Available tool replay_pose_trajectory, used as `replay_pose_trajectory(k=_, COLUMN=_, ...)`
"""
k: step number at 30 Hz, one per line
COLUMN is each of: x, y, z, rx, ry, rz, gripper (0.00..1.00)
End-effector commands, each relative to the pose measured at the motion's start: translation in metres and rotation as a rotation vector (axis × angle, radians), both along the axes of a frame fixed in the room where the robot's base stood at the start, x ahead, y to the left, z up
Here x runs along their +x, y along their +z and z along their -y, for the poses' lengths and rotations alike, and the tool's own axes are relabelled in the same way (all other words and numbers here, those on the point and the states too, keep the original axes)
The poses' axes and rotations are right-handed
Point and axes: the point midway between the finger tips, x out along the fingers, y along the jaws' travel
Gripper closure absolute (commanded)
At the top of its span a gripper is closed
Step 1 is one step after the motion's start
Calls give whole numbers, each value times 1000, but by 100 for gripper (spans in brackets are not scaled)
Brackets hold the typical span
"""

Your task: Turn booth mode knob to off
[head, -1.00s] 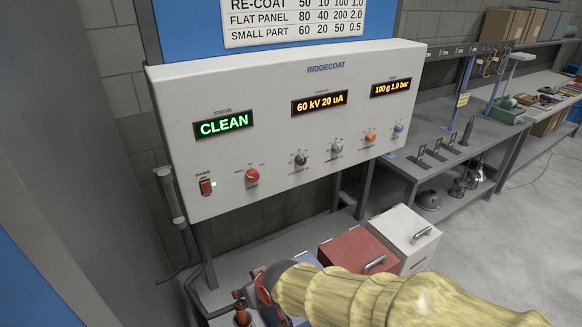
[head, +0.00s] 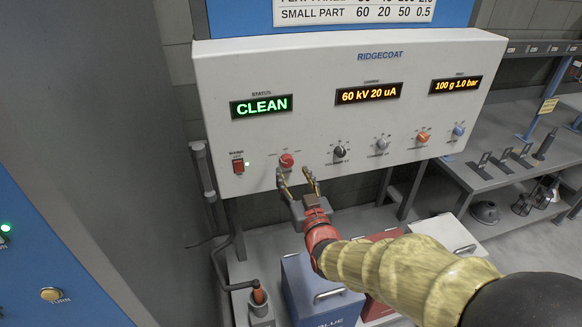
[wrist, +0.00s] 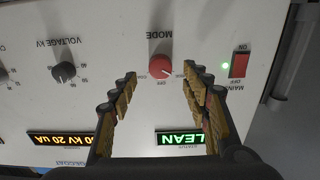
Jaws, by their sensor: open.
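The booth mode knob is the red round knob (head: 287,160) on the white RIDGECOAT panel (head: 340,60). The wrist view, where the panel appears upside down, shows the red knob (wrist: 161,67) with "MODE" on one side and "OFF" on the other. The status display (head: 262,107) reads CLEAN. My gripper (head: 296,180) is open just below the red knob in the head view. In the wrist view my fingers (wrist: 158,72) stand either side of the knob, with gaps on both sides. I cannot tell whether the fingertips reach the knob's depth.
A red mains switch (head: 238,166) with a green light is left of the knob. A black voltage knob (head: 340,151) and grey, orange and blue knobs are to the right. Blue (head: 312,290) and red bins stand below my arm. A grey wall is at left.

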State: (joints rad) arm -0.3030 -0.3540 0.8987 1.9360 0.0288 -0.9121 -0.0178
Motion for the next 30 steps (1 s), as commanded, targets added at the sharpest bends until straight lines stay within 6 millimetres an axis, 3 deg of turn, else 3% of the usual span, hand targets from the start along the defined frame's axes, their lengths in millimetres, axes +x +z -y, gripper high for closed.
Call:
replay_pose_trajectory(k=6, x=31, y=-1, z=-9, rx=0, ry=0, rz=-1, gripper=53)
replay_pose_trajectory(k=11, x=43, y=-1, z=-12, rx=-1, ry=0, rz=-2, gripper=53)
replay_pose_trajectory(k=21, x=46, y=0, z=-13, rx=-1, ry=0, rz=-2, gripper=53)
replay_pose_trajectory(k=30, x=46, y=0, z=-13, rx=-1, ry=0, rz=-2, gripper=70)
